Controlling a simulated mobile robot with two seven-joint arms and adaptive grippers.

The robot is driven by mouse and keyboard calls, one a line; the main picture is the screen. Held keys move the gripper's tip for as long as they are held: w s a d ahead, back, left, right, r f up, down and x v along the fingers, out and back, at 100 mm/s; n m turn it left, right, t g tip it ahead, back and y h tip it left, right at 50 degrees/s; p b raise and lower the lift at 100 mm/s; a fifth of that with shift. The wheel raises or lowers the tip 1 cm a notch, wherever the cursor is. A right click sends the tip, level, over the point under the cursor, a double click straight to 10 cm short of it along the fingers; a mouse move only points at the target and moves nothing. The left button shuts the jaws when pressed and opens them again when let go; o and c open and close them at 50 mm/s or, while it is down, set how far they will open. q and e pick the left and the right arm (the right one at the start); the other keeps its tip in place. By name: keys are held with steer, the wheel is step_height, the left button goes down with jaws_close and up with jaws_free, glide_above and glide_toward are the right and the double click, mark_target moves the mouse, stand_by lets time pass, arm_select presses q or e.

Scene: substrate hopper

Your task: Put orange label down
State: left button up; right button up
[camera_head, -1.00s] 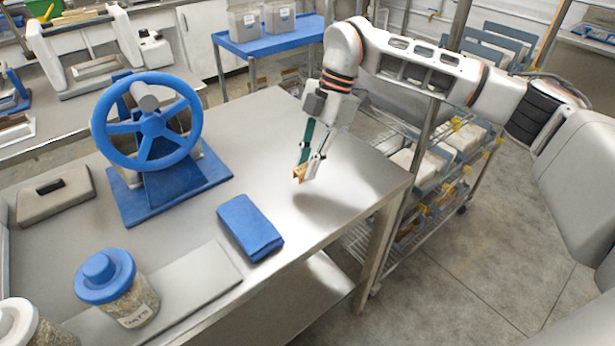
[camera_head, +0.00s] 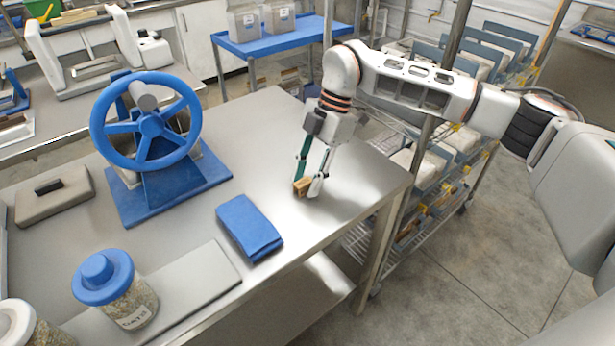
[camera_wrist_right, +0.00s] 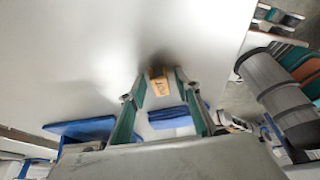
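The orange label (camera_head: 302,187) is a small orange-brown block at the table's right part, between the fingertips of my right gripper (camera_head: 308,185). In the right wrist view the label (camera_wrist_right: 158,86) shows dark marks on its face, with a narrow gap to each finger. My right gripper (camera_wrist_right: 160,84) is open around it, pointing down. The label appears to rest on the steel table (camera_head: 268,130); its exact contact is hard to tell. My left gripper is not in view.
A blue folded cloth (camera_head: 250,228) lies left of the label. A blue handwheel device (camera_head: 152,125), a grey case (camera_head: 55,196) and a blue-lidded jar (camera_head: 112,290) stand farther left. A wire rack (camera_head: 430,190) stands beyond the right edge. The table around the label is clear.

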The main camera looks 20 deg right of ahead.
steer(key=v, duration=1.2)
steer(key=shift+p, duration=0.4)
